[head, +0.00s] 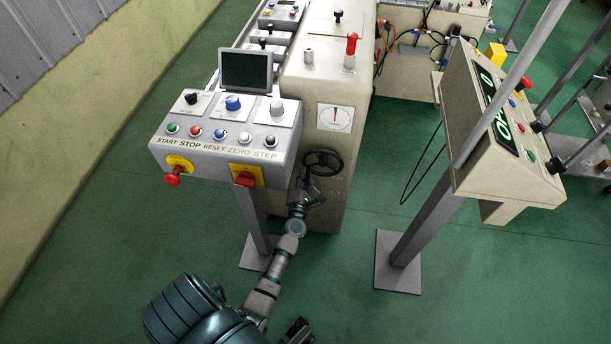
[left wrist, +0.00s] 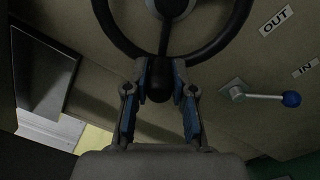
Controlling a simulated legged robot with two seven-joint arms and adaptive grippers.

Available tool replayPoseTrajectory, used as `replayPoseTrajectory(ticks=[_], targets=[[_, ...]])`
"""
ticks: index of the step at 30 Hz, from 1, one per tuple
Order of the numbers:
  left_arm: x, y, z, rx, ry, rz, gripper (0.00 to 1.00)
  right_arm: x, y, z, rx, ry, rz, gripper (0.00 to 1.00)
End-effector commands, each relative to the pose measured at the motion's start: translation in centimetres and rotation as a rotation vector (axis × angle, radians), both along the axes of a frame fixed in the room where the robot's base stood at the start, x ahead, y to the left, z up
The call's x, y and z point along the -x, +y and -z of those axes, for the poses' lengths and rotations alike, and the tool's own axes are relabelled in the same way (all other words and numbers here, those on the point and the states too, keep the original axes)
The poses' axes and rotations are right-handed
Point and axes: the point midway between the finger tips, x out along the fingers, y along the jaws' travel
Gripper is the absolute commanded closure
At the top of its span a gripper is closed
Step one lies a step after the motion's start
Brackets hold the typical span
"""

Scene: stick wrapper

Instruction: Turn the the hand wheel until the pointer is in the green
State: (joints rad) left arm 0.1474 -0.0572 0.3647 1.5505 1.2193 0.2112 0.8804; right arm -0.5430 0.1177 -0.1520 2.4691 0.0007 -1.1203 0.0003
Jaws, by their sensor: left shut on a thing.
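My left gripper (head: 306,189) reaches the lower left side of the wheel. In the left wrist view the wheel's rim (left wrist: 238,25) and hub fill the top. My left gripper (left wrist: 160,95) is shut on the wheel's dark handle (left wrist: 158,82), one finger on each side.
A control panel (head: 225,140) with buttons and red stop knobs stands left of the wheel, on a post beside my arm. A blue-tipped lever (left wrist: 290,99) sits right of the wheel. A second slanted panel (head: 510,150) stands further right. Green floor lies between.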

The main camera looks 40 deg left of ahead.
Motion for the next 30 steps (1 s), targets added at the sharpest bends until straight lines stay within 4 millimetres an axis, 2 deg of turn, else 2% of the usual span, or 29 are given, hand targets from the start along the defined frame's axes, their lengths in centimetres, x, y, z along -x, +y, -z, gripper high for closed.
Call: replayPoseTrajectory(ticks=[12, 13, 15, 16, 25, 30], targets=[[0.3, 0.3, 0.3, 0.006, -0.001, -0.009, 1.0, -0.3, 0.1, 0.0, -0.001, -0.007, 0.0, 0.6], [0.3, 0.3, 0.2, 0.006, 0.0, -0.01, 0.71, -0.3, 0.1, 0.0, -0.001, -0.007, 0.0, 0.6], [0.3, 0.3, 0.2, 0.006, -0.001, -0.009, 0.53, -0.3, 0.1, 0.0, -0.002, -0.008, 0.0, 0.6], [0.3, 0.3, 0.2, 0.006, -0.001, -0.008, 0.49, -0.3, 0.1, 0.0, -0.002, -0.008, 0.0, 0.6], [0.2, 0.1, 0.2, 0.005, -0.001, -0.005, 0.49, -0.1, 0.1, 0.0, -0.002, -0.004, -0.001, 0.6], [1.8, -1.0, 0.3, 0.007, -0.001, -0.004, 0.49, -0.1, 0.1, 0.0, -0.001, -0.005, 0.0, 0.6]])
